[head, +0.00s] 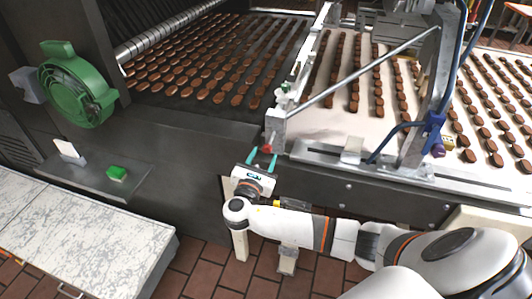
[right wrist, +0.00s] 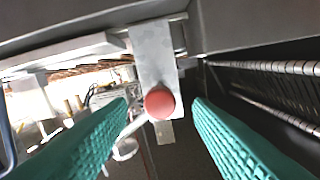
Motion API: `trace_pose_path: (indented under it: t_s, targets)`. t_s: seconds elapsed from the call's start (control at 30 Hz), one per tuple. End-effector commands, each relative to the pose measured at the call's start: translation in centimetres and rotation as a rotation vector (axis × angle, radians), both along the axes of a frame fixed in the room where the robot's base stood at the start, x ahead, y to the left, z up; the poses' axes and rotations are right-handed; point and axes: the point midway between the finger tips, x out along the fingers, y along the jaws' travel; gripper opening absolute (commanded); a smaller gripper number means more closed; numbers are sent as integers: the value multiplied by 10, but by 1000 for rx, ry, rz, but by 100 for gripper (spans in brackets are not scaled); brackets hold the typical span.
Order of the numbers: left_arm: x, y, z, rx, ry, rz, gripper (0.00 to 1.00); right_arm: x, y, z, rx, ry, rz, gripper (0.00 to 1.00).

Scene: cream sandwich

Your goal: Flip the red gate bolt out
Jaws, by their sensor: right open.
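The red gate bolt (head: 267,149) shows as a small red knob at the lower end of the grey metal gate post, at the near edge of the machine. In the right wrist view its round red end (right wrist: 159,103) sits in front of a grey metal plate (right wrist: 152,55). My right gripper (head: 262,157) is open, with its two teal fingers pointing at the knob. In the right wrist view the fingers (right wrist: 160,118) stand on either side of the knob, with gaps, and I see no contact. My left gripper is not in view.
A dark belt (head: 235,60) and a white belt (head: 345,115) carry rows of brown biscuits. A slanted metal rod (head: 350,70) crosses over the white belt. A green wheel (head: 75,85) and a green button (head: 117,173) are at left. A worn white table (head: 80,225) stands at lower left.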

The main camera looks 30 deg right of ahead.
Motion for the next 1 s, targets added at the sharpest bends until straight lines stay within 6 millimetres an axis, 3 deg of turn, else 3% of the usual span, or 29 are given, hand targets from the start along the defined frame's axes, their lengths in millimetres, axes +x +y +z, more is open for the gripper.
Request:
trace_pose_path:
  t_s: [0.2,0.4,1.0]
  targets:
    - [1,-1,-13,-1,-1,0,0,-32,37,-3,3,2,2,47]
    - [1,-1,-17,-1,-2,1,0,-49,58,-2,1,1,1,47]
    - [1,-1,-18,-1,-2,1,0,-54,63,0,-1,1,0,47]
